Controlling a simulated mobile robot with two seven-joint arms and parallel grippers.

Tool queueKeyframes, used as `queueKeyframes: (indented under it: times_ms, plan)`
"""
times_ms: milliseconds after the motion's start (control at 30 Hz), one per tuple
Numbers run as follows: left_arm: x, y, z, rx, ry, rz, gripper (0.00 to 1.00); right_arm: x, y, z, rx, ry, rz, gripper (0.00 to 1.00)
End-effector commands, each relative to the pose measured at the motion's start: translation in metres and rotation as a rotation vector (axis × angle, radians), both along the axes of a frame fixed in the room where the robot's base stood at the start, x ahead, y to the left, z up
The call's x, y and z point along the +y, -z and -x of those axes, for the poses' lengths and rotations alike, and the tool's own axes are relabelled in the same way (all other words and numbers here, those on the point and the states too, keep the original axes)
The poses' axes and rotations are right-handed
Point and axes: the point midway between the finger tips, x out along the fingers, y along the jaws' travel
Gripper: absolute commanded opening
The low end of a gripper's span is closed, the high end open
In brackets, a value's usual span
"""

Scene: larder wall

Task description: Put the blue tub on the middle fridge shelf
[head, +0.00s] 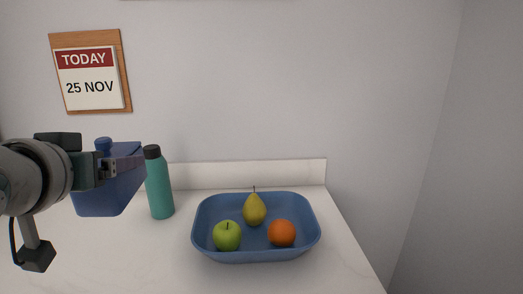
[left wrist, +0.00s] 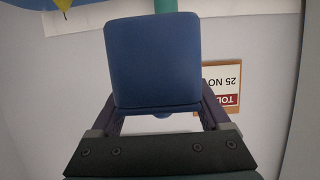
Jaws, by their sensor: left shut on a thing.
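The blue tub (head: 112,190) is a dark blue box-like container with a small round knob on its lid, at the left in the head view. My left gripper (head: 124,163) comes in from the left and is shut on it, holding it above the white counter. In the left wrist view the tub (left wrist: 152,62) fills the upper middle, between the fingers of the left gripper (left wrist: 158,112). The fridge and its middle shelf are not in view. My right gripper is not in view.
A teal bottle (head: 158,186) with a black cap stands just right of the tub. A blue tray (head: 256,256) holds a green apple (head: 227,236), a pear (head: 254,210) and an orange (head: 282,233). A calendar (head: 90,75) hangs on the wall. The counter (head: 150,255) is bare at front left.

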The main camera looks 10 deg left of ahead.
Motion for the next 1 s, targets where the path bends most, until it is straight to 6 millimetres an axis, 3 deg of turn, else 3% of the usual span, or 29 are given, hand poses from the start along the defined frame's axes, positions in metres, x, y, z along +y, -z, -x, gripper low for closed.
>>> queueKeyframes:
  times_ms: [167, 333, 700, 1000]
  plan:
    - [0.006, -0.007, 0.012, -0.004, 0.074, -0.004, 0.00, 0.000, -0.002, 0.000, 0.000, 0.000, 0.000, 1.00]
    - [-0.004, -0.029, 0.030, -0.008, 0.253, -0.010, 0.00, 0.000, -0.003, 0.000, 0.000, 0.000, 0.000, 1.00]
    - [-0.068, -0.099, 0.096, -0.005, 0.794, -0.014, 0.00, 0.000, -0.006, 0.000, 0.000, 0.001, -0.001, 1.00]
    - [-0.110, -0.137, 0.154, -0.002, 1.136, -0.010, 0.00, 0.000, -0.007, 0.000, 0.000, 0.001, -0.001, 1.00]
